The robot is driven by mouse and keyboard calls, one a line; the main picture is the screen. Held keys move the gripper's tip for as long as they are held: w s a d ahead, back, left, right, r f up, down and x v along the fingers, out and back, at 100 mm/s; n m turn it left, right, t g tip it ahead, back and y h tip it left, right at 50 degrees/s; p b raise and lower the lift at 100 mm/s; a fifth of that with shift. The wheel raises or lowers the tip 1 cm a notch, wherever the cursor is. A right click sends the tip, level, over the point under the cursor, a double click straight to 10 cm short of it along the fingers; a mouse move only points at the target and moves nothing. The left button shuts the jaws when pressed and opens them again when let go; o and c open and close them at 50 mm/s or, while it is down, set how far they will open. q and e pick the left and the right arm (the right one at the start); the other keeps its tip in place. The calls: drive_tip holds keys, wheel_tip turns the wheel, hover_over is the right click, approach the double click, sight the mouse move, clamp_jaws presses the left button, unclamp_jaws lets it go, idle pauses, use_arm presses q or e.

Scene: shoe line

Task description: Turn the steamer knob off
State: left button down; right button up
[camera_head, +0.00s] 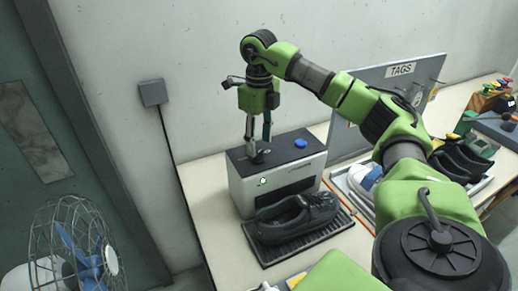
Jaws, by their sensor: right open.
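The steamer (240,188) is a white box with a dark top on the bench, with a dark opening in its front. A blue round knob or button (300,143) sits on the top at the right. A small dark knob-like part (258,157) is on the top at the left, partly hidden by my fingers. My right gripper (258,144) points down over this part, fingers open on either side of it; I cannot tell if they touch it. My left gripper is out of view.
A black shoe (297,217) rests on a dark ribbed tray (262,252) in front of the steamer. A grey panel with a TAGS sign (401,69) stands to the right, with more shoes (459,160) beyond. A fan (78,248) stands at lower left.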

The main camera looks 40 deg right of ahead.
sight(259, 153)
drive_tip(key=shift+f, duration=1.7)
drive_tip(key=c, duration=1.1)
